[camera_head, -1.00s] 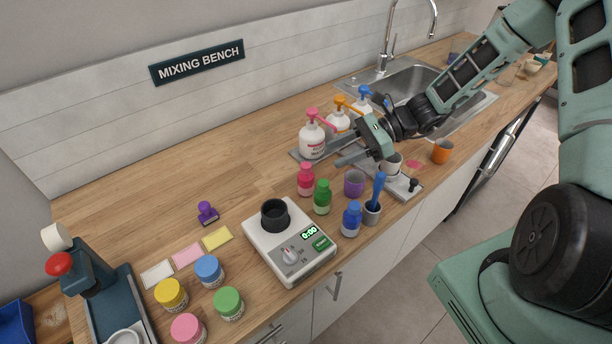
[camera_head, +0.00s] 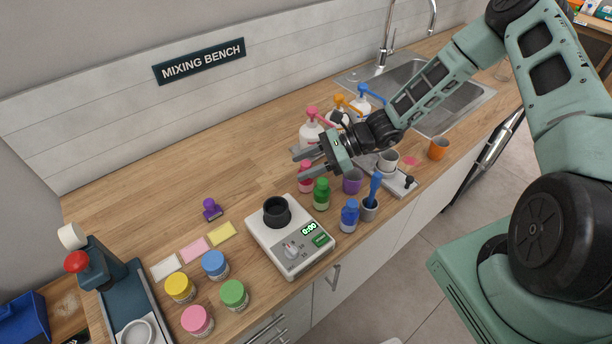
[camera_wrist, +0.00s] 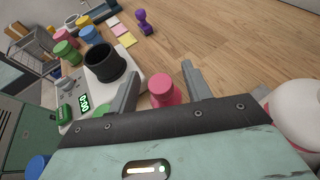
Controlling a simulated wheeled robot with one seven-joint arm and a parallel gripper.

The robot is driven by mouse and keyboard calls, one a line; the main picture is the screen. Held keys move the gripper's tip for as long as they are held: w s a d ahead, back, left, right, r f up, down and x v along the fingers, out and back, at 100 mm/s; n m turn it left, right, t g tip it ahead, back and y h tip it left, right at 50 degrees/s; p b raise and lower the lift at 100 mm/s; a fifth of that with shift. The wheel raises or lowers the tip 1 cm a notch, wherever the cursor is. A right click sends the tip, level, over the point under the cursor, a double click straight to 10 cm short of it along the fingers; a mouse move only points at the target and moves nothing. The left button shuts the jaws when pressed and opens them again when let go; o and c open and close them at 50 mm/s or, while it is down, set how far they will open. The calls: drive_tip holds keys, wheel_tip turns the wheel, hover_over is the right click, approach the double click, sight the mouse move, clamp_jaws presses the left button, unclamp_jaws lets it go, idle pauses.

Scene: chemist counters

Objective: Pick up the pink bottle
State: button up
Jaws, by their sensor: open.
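The pink bottle (camera_head: 306,184) stands upright on the wooden counter, left of the green bottle (camera_head: 321,194). Its upper part is partly hidden by my gripper in the head view. My gripper (camera_head: 297,164) is open and empty, reaching in from the right above and behind the bottle. In the wrist view the pink bottle (camera_wrist: 161,90) shows between the two open fingers of my gripper (camera_wrist: 160,80), nearer the left-right middle. I cannot tell whether a finger touches it.
A white scale (camera_head: 290,240) with a black cup (camera_head: 277,211) stands to the left. Several lidded jars (camera_head: 214,264) sit at the left. The counter behind the scale is clear.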

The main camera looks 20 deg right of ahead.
clamp_jaws()
drive_tip(key=shift+r, duration=0.1)
